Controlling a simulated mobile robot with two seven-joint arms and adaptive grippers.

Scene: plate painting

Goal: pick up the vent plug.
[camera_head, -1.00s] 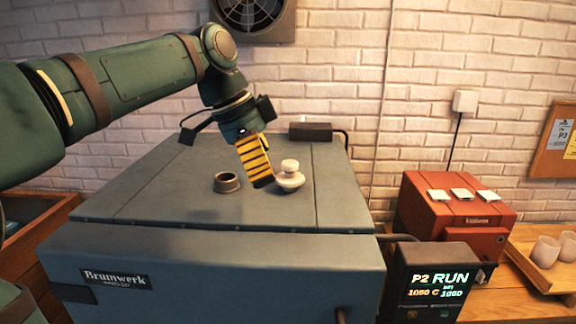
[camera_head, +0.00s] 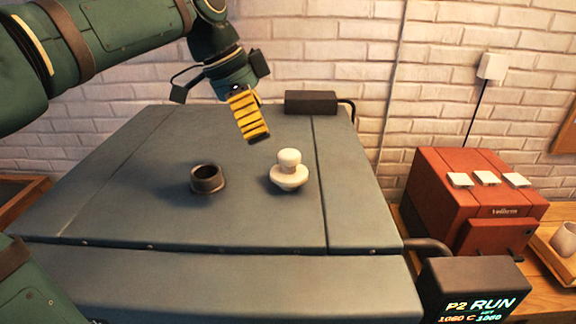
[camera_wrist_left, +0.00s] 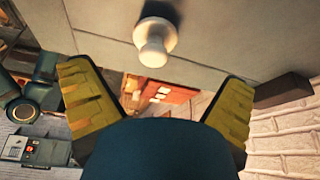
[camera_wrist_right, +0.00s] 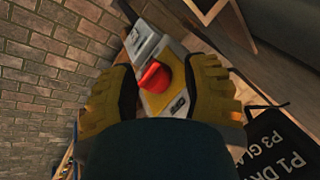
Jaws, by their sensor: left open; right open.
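The vent plug (camera_head: 289,172), a white knobbed piece with a wide round base, stands upright on the grey top of the kiln (camera_head: 140,200). In the left wrist view the plug (camera_wrist_left: 153,45) shows beyond the fingers, between them and toward the top of the picture. My left gripper (camera_head: 254,138) is open and empty, above and to the left of the plug in the head view, apart from it. My right gripper (camera_wrist_right: 160,75) is open, seen only in its wrist view, with a red knob on a grey box between its fingers in the picture; whether they touch is unclear.
A dark round collar (camera_head: 208,179) sits left of the plug. A dark box (camera_head: 311,102) with a bent pipe is at the kiln's back edge. A red unit (camera_head: 478,200) and a lit display (camera_head: 475,292) stand at right.

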